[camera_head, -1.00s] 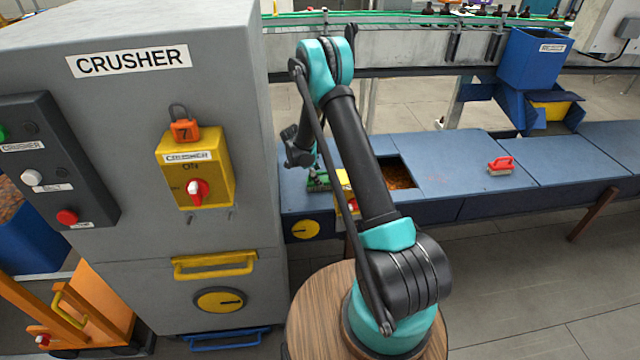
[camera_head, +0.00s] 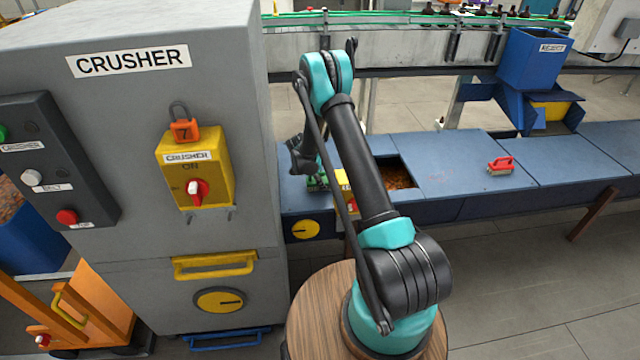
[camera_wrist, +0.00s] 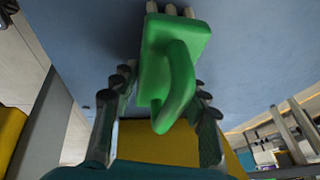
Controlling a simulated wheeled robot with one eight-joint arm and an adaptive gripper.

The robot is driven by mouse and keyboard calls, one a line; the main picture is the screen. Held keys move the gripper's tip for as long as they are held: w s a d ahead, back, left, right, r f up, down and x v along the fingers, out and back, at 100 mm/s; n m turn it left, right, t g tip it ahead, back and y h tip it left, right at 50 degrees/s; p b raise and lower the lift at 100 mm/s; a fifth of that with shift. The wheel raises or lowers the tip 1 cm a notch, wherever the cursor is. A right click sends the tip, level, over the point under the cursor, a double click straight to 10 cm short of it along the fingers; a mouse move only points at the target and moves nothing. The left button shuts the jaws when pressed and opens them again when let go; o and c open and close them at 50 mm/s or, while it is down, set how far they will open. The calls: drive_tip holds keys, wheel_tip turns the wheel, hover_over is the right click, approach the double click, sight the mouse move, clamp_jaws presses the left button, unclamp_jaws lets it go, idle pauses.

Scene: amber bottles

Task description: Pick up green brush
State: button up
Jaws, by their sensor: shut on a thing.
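The green brush (camera_wrist: 178,50) has a block back, a looped handle and pale bristles, and it fills the middle of the wrist view. My gripper (camera_wrist: 163,95) has its fingers on both sides of the brush's handle and is shut on it. In the head view only part of the green brush (camera_head: 316,184) shows, low at the left end of the blue bench beside the crusher. My arm hides most of the gripper there, and I cannot tell whether the bristles touch the bench.
The grey crusher cabinet (camera_head: 130,130) stands close to the left of my gripper. The blue bench (camera_head: 450,160) has an open hatch with brown fill (camera_head: 398,176). A red brush (camera_head: 500,166) lies farther right on it. A conveyor (camera_head: 400,45) runs behind.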

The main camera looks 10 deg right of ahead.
drive_tip(key=c, duration=0.3)
drive_tip(key=shift+r, duration=0.15)
drive_tip(key=shift+c, duration=0.2)
wheel_tip(320, 180, up, 20)
idle(0.3)
drive_tip(key=o, duration=0.7)
drive_tip(key=shift+c, duration=0.2)
drive_tip(key=c, duration=0.3)
